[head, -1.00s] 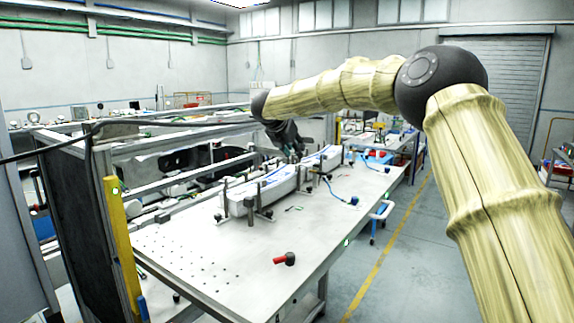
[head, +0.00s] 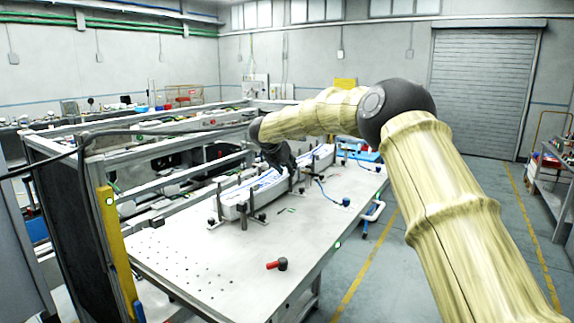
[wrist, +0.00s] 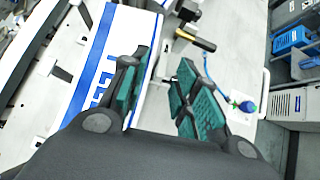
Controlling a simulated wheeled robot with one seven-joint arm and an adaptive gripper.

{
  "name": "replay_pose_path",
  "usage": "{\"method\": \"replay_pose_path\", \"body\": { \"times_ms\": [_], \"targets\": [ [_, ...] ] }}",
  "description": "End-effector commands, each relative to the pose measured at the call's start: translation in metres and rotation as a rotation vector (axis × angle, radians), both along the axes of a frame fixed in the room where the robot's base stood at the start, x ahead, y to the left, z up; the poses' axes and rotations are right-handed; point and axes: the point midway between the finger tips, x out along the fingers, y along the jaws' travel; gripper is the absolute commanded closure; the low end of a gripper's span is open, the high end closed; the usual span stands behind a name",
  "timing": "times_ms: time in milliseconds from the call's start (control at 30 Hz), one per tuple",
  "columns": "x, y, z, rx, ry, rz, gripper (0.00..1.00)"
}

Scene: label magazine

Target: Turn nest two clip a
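The long white label magazine with blue stripes (head: 262,192) lies along the bench, held between several upright metal posts. It fills the left of the wrist view (wrist: 92,70). A dark clip with a brass-coloured end (wrist: 196,40) stands just past the magazine's right side, beyond my fingertips. I cannot tell which nest or letter it bears. My gripper (wrist: 162,82) is open and empty; its teal-padded fingers are apart, the left one over the magazine's edge and the right one over bare bench. In the head view my gripper (head: 284,160) hangs low over the magazine's far half.
The bench top (head: 190,262) is largely clear in front. A red-handled tool (head: 276,265) lies near its front edge. A blue fitting on a hose (head: 345,202) lies right of the magazine. A machine frame with a yellow post (head: 117,250) borders the left.

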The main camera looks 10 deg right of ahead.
Motion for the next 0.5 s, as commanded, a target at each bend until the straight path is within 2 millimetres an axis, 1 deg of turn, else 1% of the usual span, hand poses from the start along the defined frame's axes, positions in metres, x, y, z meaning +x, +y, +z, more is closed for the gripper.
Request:
{"method": "replay_pose_path", "body": {
  "times_ms": [400,467,500],
  "targets": [
    [0.0035,-0.0029,-0.0047,0.001,0.000,0.001,0.70],
    [0.0034,-0.0028,-0.0046,0.001,0.000,0.001,0.79],
    [0.0034,-0.0028,-0.0046,0.001,0.000,0.001,0.86]
  ]
}}
